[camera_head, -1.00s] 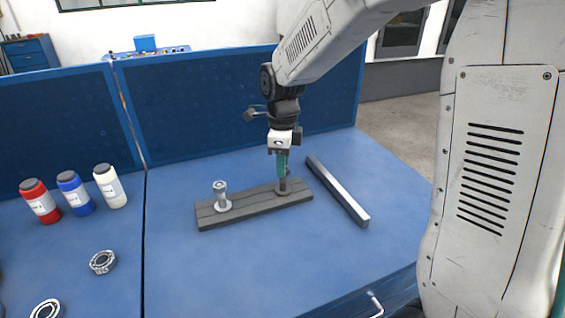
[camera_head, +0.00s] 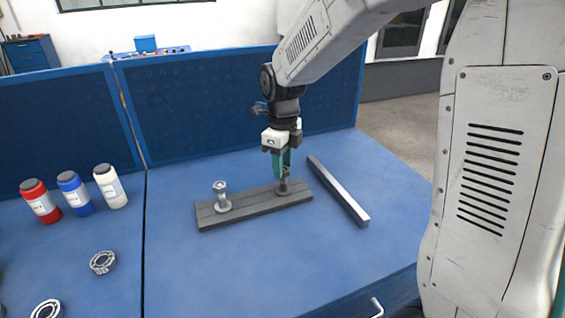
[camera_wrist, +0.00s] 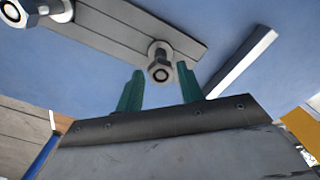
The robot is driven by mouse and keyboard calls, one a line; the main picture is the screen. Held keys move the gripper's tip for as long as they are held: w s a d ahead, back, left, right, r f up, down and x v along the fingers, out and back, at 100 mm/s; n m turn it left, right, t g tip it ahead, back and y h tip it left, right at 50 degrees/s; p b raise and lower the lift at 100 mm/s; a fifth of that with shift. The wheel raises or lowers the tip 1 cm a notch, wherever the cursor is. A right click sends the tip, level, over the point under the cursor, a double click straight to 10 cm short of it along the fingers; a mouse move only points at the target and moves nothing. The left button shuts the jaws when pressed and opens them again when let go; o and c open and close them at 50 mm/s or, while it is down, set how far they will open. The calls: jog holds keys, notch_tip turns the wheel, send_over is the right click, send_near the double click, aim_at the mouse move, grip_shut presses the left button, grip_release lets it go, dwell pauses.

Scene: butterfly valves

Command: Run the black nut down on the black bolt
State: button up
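The black bolt (camera_head: 284,184) stands upright near the right end of a dark grey plank. In the wrist view the dark bolt (camera_wrist: 161,55) rises from a round light base, and a hexagonal nut (camera_wrist: 159,73) sits at its near end. In the head view the nut is too small to tell from the bolt. My gripper (camera_head: 282,176) points down over the bolt, with two teal fingers. In the wrist view my gripper (camera_wrist: 160,77) is open, one finger on each side of the nut, with a gap on both sides.
The plank (camera_head: 252,204) also carries a lighter silver bolt (camera_head: 221,196) near its left end. A square metal bar (camera_head: 338,191) lies to the right. Bottles (camera_head: 72,193) and bearing rings (camera_head: 103,262) are at the left.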

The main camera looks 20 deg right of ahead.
jog(key=n, duration=0.6)
jog(key=shift+n, duration=0.3)
jog(key=n, duration=0.4)
jog(key=shift+s, duration=0.1)
jog(key=n, duration=0.7)
jog(key=shift+n, duration=0.4)
jog(key=n, duration=0.5)
jog(key=shift+d+n, duration=0.1)
jog(key=shift+n, duration=0.2)
grip_shut()
